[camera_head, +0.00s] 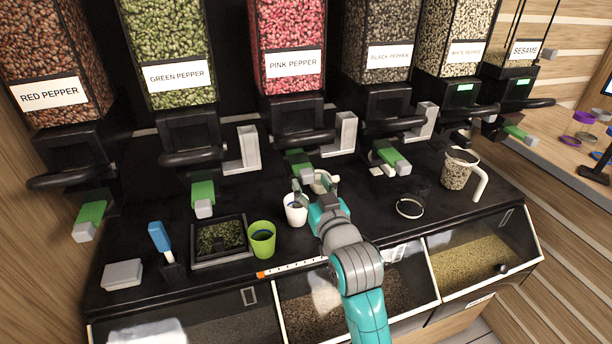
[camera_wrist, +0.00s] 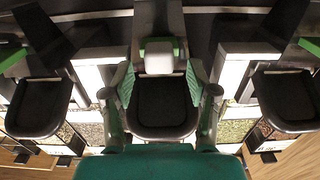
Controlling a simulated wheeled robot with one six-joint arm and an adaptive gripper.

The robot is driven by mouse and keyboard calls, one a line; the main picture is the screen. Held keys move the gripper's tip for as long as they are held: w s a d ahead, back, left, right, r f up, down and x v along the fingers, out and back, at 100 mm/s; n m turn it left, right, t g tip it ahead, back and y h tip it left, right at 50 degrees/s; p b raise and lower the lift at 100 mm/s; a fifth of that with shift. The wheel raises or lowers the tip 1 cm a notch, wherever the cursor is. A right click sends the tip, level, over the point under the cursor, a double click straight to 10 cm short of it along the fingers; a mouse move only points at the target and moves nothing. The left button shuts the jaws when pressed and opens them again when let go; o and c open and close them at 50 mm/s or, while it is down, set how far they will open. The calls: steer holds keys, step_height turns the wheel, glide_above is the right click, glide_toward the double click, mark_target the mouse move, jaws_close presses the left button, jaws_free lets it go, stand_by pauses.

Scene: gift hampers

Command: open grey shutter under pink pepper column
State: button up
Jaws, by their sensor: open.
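The pink pepper column (camera_head: 290,45) is a clear bin of pink grains with a black dispenser. Under it sits its shutter (camera_head: 300,160), a green slider; in the wrist view its light grey end (camera_wrist: 158,56) shows in the middle. My gripper (camera_head: 315,183) is at this shutter and hides part of it in the head view. In the wrist view my gripper (camera_wrist: 160,80) is open, with one finger on each side of the grey end. I cannot tell whether the fingers touch it. A white cup (camera_head: 296,213) stands on the counter just left of my gripper.
Neighbouring shutters hang under green pepper (camera_head: 203,195) and black pepper (camera_head: 393,158). A light-green cup (camera_head: 262,242), a black tray (camera_head: 205,262) and a blue-handled tool (camera_head: 160,237) lie left. A jug (camera_head: 458,172) and ring (camera_head: 410,215) are right.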

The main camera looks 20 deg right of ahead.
mark_target(309, 180)
steer(key=shift+w, duration=2)
jaws_close()
